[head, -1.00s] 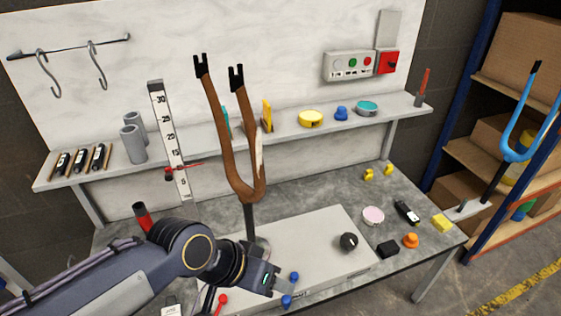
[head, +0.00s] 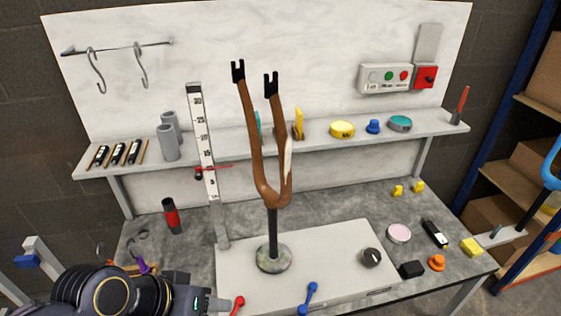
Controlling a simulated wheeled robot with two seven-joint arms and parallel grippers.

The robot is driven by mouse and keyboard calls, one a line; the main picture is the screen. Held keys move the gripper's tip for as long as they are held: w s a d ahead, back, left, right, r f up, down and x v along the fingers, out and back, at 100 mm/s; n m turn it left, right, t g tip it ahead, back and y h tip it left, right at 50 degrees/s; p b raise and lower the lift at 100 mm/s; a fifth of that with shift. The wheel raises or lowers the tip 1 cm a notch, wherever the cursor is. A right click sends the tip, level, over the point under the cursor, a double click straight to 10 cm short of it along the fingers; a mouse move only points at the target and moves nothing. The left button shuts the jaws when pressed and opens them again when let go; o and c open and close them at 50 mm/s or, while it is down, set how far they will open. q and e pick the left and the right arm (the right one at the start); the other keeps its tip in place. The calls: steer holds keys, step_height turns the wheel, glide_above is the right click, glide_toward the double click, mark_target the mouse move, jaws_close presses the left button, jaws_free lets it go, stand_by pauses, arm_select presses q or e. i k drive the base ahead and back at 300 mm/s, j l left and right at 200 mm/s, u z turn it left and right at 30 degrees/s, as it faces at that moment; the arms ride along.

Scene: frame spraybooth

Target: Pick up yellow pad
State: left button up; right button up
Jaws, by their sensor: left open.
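A small yellow block (head: 471,247), which looks like the yellow pad, lies on the right end of the grey workbench (head: 340,205). It is clear of the things around it. A yellow upright piece (head: 298,123) also stands on the shelf, partly behind the brown fork. My left gripper (head: 218,304) is at the bottom left, low by the front left of the pale raised panel (head: 330,255). It is open, with its fingers only partly visible, and far from the yellow block. My right gripper is not in view.
A brown fork (head: 270,190) on a round base stands mid-bench, beside an upright scale (head: 203,140). Near the yellow block are a black device (head: 434,233), an orange knob (head: 437,262), a black block (head: 411,270) and a pink disc (head: 399,233). The shelf (head: 235,143) overhangs the bench's back.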

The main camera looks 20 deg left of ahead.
mark_target(469, 247)
steer(key=i+l+u, duration=0.1)
steer(key=l, duration=0.25)
steer(key=i+l+u, duration=0.25)
steer(key=l, duration=0.45)
steer(key=i+l+u, duration=0.25)
steer(key=l, duration=0.5)
steer(key=i+l+u, duration=0.15)
steer(key=l, duration=0.25)
